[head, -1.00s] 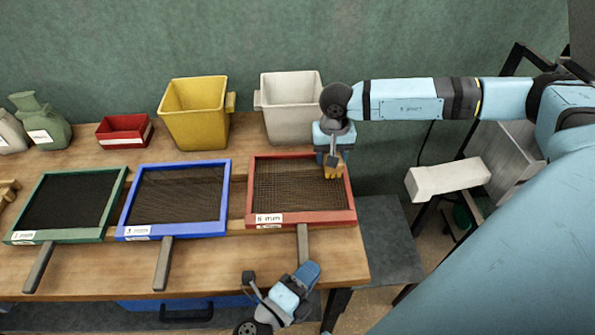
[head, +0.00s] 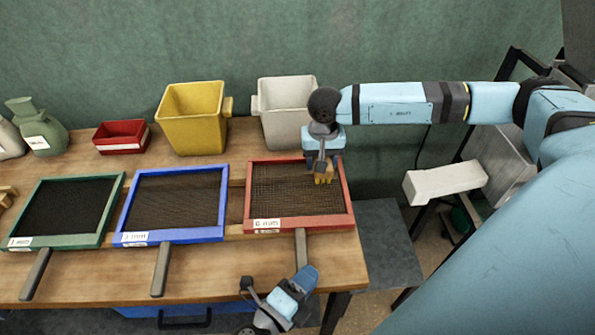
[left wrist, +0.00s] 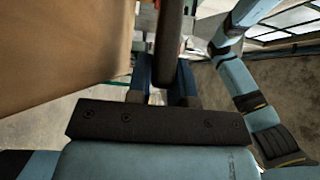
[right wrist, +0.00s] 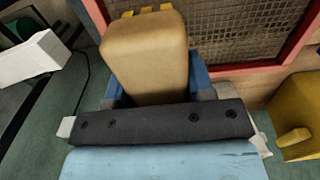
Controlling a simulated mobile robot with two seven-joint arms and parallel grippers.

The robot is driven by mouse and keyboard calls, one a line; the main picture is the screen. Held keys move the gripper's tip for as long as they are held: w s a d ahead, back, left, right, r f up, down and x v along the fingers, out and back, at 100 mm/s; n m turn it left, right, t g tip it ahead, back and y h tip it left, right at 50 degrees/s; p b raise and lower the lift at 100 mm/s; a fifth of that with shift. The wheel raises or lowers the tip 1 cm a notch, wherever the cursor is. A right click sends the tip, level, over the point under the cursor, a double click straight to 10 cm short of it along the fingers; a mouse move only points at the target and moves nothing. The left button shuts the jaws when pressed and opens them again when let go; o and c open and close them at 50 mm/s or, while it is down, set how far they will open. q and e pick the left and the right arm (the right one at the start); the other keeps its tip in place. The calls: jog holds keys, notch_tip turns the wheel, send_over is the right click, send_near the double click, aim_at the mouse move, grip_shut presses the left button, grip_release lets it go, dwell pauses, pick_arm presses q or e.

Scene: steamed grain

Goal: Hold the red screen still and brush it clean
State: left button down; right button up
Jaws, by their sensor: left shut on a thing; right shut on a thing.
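The red screen (head: 351,203) lies at the table's right end in the head view, its dark mesh framed in red with a white label on the front bar. Its handle (head: 301,247) points toward me. My left gripper (head: 305,278) is shut on this handle, which also shows dark between its fingers in the left wrist view (left wrist: 169,40). My right gripper (head: 323,160) is shut on a tan brush (right wrist: 148,50) with yellow bristles (right wrist: 146,10). The brush is over the right part of the mesh; whether the bristles touch it I cannot tell.
A blue screen (head: 172,236) and a green screen (head: 62,241) lie to the left. A yellow bin (head: 192,122), a white bin (head: 284,118) and a small red tray (head: 121,140) stand behind. A grey surface (head: 385,245) adjoins the table's right edge.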

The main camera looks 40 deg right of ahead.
send_over(263, 201)
jog(key=shift+a+f, duration=0.1)
jog(key=shift+f, duration=0.75)
dwell(0.6)
jog(key=shift+f, duration=0.15)
jog(key=shift+f, duration=0.6)
jog(key=shift+f, duration=0.45)
dwell(1.0)
